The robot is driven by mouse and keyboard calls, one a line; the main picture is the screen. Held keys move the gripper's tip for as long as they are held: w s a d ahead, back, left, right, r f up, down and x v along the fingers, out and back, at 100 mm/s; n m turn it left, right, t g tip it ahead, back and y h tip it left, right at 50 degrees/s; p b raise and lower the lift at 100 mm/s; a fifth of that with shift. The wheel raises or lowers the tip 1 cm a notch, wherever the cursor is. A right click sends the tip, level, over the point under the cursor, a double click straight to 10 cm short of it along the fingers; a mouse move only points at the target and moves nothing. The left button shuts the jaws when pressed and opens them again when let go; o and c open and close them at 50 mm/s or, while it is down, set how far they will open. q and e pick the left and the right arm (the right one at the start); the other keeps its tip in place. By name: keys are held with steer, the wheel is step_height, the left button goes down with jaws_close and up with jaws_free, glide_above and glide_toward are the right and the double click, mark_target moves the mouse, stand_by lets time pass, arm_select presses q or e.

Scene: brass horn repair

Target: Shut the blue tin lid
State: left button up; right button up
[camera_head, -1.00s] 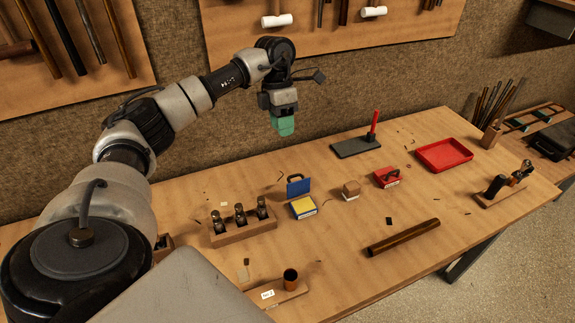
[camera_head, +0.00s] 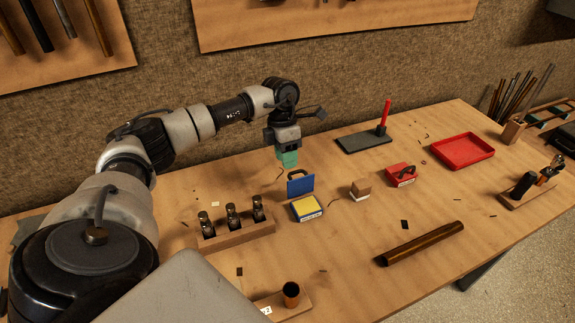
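The blue tin (camera_head: 307,208) stands on the workbench with something yellow inside. Its blue lid (camera_head: 300,187) stands open, upright at the tin's back edge, with a dark handle on its far side. My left gripper (camera_head: 288,160) hangs pointing down just behind and above the lid, with green fingertips. The fingers look close together, but I cannot tell whether they are open or shut. It appears apart from the lid. My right gripper is not in view.
To the right are a wooden block (camera_head: 360,189), a red tin (camera_head: 400,174) and a red tray (camera_head: 463,151). A brown tube (camera_head: 421,243) lies in front. A dark plate with a red post (camera_head: 364,142) stands behind.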

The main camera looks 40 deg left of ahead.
mark_target(298, 182)
arm_select(q)
steer(key=shift+x, duration=1.65)
jaws_close()
